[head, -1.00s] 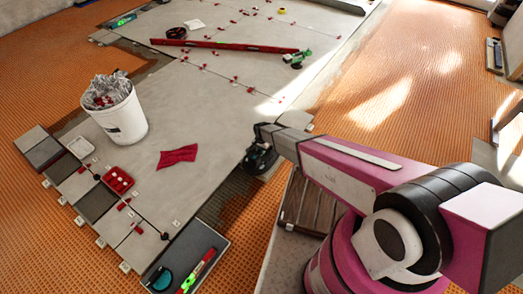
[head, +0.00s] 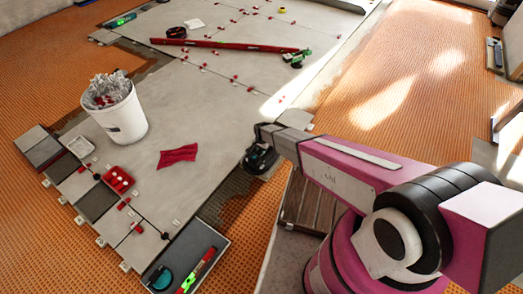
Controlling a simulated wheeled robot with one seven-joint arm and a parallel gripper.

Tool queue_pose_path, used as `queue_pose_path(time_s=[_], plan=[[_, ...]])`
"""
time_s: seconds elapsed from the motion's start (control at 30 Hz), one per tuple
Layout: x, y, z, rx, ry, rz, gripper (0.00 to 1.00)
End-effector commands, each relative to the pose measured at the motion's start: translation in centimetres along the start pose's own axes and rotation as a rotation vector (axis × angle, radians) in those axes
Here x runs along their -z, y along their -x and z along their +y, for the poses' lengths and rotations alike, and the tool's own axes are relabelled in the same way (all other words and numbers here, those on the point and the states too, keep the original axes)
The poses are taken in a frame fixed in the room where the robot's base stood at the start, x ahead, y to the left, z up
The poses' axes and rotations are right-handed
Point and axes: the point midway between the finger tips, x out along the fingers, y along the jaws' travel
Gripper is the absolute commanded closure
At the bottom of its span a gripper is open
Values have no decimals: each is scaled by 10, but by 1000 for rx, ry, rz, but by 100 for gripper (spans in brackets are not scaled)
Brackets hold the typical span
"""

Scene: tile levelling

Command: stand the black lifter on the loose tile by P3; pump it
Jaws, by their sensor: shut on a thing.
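My gripper (head: 262,143) is at the end of my pink arm, at the right edge of the grey tiled area. It is shut on the black lifter (head: 258,161), a dark round-looking tool just below the fingers. The arm and fingers partly cover it. I cannot tell whether its underside touches the tile (head: 228,178) there or hangs just above it. A dark bare gap in the tiling lies just below it in the picture. Small white tags stand along the tile edges, but their lettering is too small to read, so I cannot pick out P3.
A white bucket (head: 124,122) of crumpled material stands on the tiles at left. A red cloth (head: 178,155) lies left of the lifter. A long red level (head: 225,46) lies at the back.

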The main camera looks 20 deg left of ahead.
Motion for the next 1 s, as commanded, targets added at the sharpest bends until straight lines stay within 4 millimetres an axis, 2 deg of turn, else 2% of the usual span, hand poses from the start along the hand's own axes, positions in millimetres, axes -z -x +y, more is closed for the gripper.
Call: queue_pose_path(time_s=[0.97,1.0], plan=[[0,-6,0,1,0,1,100],[0,-6,0,1,0,1,71]])
